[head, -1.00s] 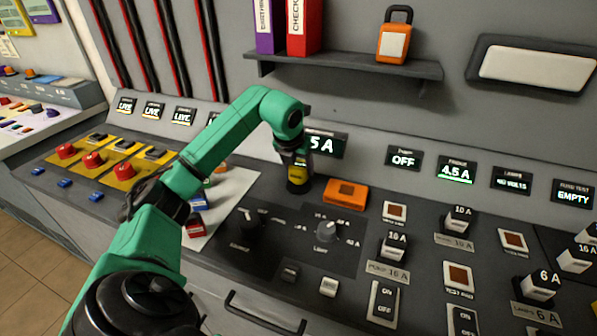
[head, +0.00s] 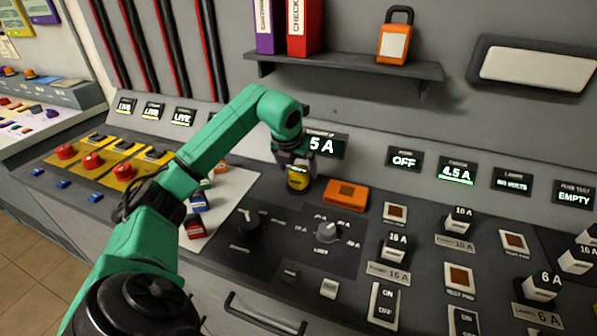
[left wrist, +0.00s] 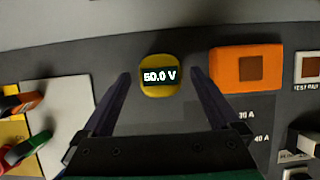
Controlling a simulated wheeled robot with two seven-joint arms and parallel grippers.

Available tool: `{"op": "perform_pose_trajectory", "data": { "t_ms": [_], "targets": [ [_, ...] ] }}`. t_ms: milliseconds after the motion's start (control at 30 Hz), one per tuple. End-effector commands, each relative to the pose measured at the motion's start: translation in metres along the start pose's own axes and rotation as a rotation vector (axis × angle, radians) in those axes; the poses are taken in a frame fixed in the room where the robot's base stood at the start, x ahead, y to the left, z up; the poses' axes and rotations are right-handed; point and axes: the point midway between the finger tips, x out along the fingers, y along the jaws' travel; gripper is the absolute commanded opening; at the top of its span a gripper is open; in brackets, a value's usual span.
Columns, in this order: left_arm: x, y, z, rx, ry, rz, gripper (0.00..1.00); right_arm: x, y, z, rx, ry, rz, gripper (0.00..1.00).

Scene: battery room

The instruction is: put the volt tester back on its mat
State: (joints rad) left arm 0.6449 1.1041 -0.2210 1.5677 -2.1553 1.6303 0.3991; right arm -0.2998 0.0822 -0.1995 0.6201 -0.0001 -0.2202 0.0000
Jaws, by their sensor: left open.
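The volt tester (head: 298,179) is a small yellow block with a dark display, on the dark panel left of the orange block. In the left wrist view the tester (left wrist: 160,88) reads 50.0 V, its display facing the camera. My left gripper (head: 294,160) is at the tester, partly hiding it in the head view. In the left wrist view its fingers (left wrist: 159,76) are spread, one on each side of the tester, with gaps showing. A white mat-like sheet (head: 238,184) lies to the left; I cannot tell whether it is the tester's mat. My right gripper is not in view.
The orange block (head: 346,194) with a brown square stands close right of the tester. Red and blue pieces (head: 195,228) lie on the white sheet. A rotary knob (head: 327,232) and several switches rise from the panel. A shelf (head: 345,65) hangs above.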

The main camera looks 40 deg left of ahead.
Motion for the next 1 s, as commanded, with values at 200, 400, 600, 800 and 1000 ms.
{"op": "perform_pose_trajectory", "data": {
  "t_ms": [200, 400, 600, 800, 1000],
  "targets": [
    [-0.061, 0.0, 0.001, 0.0, -0.007, 0.001, 0.96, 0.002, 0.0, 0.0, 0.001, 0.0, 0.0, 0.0],
    [-0.097, 0.0, 0.0, 0.0, -0.002, 0.001, 0.96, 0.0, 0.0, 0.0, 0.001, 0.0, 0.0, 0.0],
    [-0.101, 0.0, -0.001, 0.0, 0.001, 0.001, 0.96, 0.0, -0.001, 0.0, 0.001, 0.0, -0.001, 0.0],
    [-0.1, 0.0, -0.001, 0.0, 0.001, 0.0, 0.96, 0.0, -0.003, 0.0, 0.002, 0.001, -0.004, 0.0],
    [-0.102, 0.0, 0.001, 0.0, 0.0, 0.0, 0.96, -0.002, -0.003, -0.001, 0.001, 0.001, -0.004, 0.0]
  ]
}}
